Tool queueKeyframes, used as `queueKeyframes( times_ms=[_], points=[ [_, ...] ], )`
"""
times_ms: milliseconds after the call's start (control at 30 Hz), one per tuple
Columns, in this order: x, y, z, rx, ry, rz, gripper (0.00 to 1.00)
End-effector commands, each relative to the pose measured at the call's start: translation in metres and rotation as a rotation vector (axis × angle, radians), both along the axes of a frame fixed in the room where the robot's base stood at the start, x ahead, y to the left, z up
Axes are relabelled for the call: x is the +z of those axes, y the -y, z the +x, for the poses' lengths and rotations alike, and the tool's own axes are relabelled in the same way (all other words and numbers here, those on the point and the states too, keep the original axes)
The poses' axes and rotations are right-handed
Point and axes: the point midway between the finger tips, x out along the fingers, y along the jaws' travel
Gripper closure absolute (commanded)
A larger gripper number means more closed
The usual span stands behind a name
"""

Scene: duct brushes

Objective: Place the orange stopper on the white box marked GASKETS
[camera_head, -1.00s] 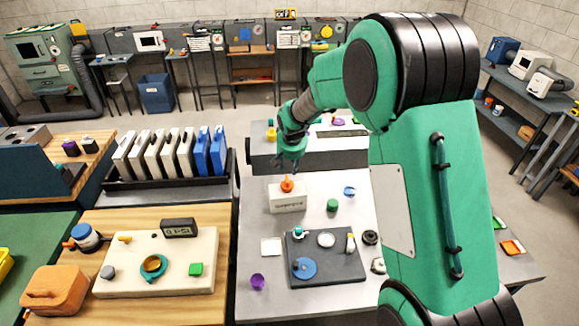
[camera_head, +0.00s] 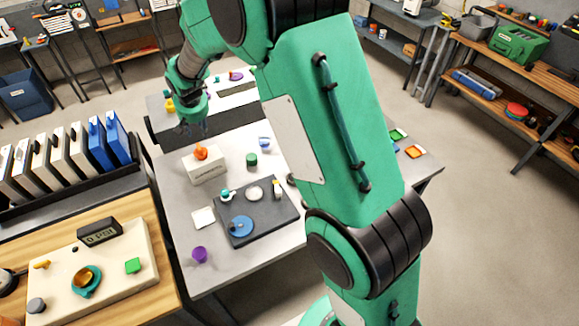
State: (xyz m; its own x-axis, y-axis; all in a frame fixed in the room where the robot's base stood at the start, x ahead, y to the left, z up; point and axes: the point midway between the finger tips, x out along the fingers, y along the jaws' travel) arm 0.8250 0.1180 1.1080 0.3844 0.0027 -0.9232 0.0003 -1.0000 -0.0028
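The orange stopper (camera_head: 201,151) sits on top of the white box (camera_head: 206,170), which has dark lettering on its front face. The box stands on the grey table, behind the dark mat. My gripper (camera_head: 191,128) is above and behind the stopper, apart from it. Its fingers are small and dark here, and I cannot make out whether they are open or shut. Nothing shows hanging from it.
A dark mat (camera_head: 262,221) with a blue disc (camera_head: 241,226) and white pieces lies in front of the box. A green cylinder (camera_head: 252,159) stands to the right and a purple cup (camera_head: 199,254) at the front left. My arm covers the table's right part.

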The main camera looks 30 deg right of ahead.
Motion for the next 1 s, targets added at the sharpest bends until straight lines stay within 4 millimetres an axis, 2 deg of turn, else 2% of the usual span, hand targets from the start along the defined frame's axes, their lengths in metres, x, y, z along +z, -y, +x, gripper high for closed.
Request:
queueKeyframes(
  times_ms=[267,400,600,800,1000],
  points=[
    [0.069,0.024,-0.048,-0.007,0.018,0.000,0.64],
    [0.104,0.037,-0.082,-0.009,0.026,-0.002,0.64],
    [0.147,0.056,-0.135,-0.012,0.035,-0.004,0.64],
    [0.181,0.072,-0.191,-0.013,0.045,-0.003,0.64],
    [0.206,0.086,-0.250,-0.014,0.054,-0.004,0.64]
  ],
)
